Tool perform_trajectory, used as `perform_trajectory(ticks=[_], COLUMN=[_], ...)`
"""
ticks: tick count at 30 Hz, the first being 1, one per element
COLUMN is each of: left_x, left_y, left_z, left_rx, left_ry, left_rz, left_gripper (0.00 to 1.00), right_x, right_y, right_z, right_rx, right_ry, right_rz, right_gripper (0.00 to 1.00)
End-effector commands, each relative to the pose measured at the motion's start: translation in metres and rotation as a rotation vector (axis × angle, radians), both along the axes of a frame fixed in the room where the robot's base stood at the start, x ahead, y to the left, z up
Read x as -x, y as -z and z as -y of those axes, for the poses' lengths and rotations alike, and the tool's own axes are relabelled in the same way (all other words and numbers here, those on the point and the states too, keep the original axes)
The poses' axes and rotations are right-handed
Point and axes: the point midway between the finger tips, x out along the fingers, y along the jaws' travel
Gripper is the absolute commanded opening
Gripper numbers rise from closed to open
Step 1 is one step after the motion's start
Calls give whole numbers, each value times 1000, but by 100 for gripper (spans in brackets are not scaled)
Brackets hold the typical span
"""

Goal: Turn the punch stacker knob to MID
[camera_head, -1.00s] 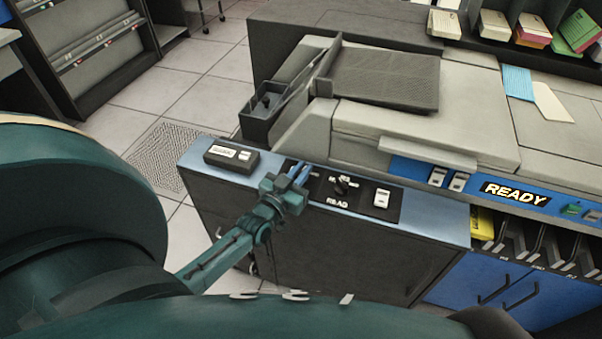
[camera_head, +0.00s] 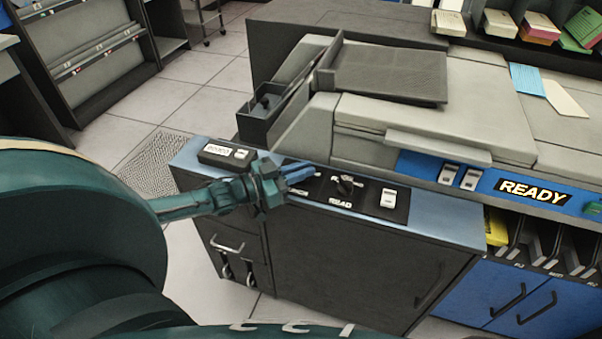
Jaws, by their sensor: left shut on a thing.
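The black control panel (camera_head: 365,199) lies on the blue-grey ledge at the front of the machine. My left gripper (camera_head: 303,174) is over the panel's left part, its blue fingers shut on the punch stacker knob. The fingers hide that knob, so its pointer and setting cannot be read. A second black knob (camera_head: 344,184), with the label READ below it, stands just right of the fingers and apart from them. My right gripper is not in view.
A white rocker switch (camera_head: 388,198) sits at the panel's right. A dark box with light buttons (camera_head: 224,154) lies on the ledge to the left. The card reader's sloped grey body (camera_head: 430,130) rises behind, with a lit READY sign (camera_head: 532,191).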

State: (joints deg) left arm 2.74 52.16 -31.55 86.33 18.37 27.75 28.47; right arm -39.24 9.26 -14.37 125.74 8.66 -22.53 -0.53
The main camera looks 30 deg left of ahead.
Motion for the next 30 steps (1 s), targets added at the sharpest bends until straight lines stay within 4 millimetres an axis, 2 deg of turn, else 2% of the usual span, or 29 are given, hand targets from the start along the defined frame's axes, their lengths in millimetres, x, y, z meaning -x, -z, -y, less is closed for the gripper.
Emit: perform_trajectory(ticks=[11,12,19,30], left_x=[0,0,0,6], left_y=[0,0,0,0], left_z=[1,1,0,-4], left_rx=[1,1,1,-1], left_ry=[5,5,4,2], left_rz=[1,1,1,-1], left_gripper=[0,13,32,33], right_x=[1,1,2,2], right_y=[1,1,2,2], right_z=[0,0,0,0], right_rx=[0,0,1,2], right_ry=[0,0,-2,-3], right_rz=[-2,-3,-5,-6], right_gripper=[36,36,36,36])
